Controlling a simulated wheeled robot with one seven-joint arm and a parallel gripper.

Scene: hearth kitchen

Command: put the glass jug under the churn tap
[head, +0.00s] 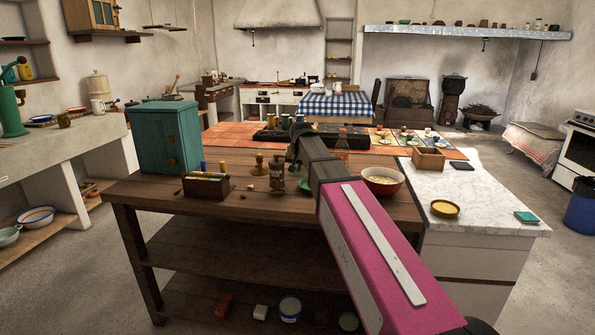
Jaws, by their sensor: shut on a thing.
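My arm reaches from the lower right over the wooden table. Its dark far end, my gripper (300,130), is above the table's far part. The fingers are mostly hidden behind the arm, and I cannot make out what they are shut on. I cannot pick out the glass jug with certainty. A cream churn-like vessel (97,86) stands on the left counter, far from my gripper. A small white mug or jug (98,106) stands in front of it. Any tap there is too small to make out clearly.
A teal cabinet (167,138) stands on the wooden table (140,190). A green pump-like thing (12,108) is on the left counter (60,143). Floor is clear between counter and table.

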